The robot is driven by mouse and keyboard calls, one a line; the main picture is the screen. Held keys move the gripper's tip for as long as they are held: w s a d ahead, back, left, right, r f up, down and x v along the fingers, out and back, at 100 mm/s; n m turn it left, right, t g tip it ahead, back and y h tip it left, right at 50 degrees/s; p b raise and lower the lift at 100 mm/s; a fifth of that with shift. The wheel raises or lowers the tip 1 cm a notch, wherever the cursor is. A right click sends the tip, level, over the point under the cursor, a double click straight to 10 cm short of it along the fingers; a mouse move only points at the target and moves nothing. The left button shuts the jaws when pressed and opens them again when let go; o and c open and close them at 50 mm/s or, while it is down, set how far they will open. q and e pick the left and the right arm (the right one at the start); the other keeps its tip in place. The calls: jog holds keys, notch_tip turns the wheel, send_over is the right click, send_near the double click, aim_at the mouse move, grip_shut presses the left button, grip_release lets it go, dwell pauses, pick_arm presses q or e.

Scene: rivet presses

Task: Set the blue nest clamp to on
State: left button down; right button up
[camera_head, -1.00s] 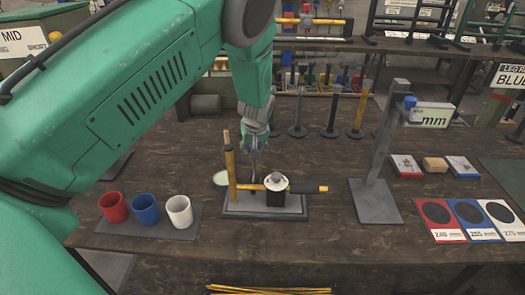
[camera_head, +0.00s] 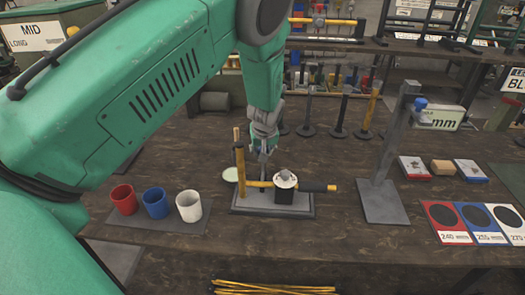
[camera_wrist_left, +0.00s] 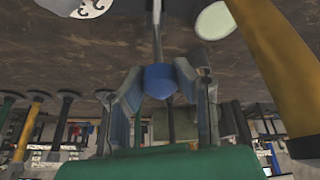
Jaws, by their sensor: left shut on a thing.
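A press fixture stands on the bench on a grey base plate (camera_head: 246,209), with an upright yellow post (camera_head: 239,170), a level yellow bar with a black grip and a black block under a pale round top (camera_head: 285,180). My left gripper (camera_head: 264,146) points down just behind it. In the left wrist view, a blue knob (camera_wrist_left: 160,82) on a grey rod sits between the fingers of my left gripper (camera_wrist_left: 158,92), which is shut on it. The knob is mostly hidden in the head view. My right gripper is not in view.
Red (camera_head: 124,199), blue (camera_head: 155,203) and white (camera_head: 188,206) cups stand left of the fixture. A grey stand (camera_head: 383,202) with a blue knob (camera_head: 421,103) stands at the right. Coloured cards (camera_head: 446,222) lie at the far right. Yellow rods (camera_head: 275,289) lie at the front.

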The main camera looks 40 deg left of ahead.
pick_arm(q)
jog(key=c, duration=1.2)
grip_release()
jog(key=shift+s+d+f, duration=0.3)
jog(key=shift+s+f, duration=0.1)
jog(key=shift+s, duration=0.05)
jog(key=shift+w+d+r, duration=0.1)
jog(key=shift+d+r, duration=0.05)
jog(key=shift+r, duration=0.3)
jog(key=shift+d+r, duration=0.15)
jog(key=shift+r, duration=0.25)
jog(key=v, duration=1.1)
jog(key=shift+d, duration=0.3)
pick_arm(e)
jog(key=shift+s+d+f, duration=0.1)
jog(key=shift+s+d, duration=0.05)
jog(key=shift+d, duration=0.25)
pick_arm(q)
jog(key=shift+a+f, duration=0.1)
jog(key=shift+f, duration=0.1)
jog(key=shift+a, duration=0.25)
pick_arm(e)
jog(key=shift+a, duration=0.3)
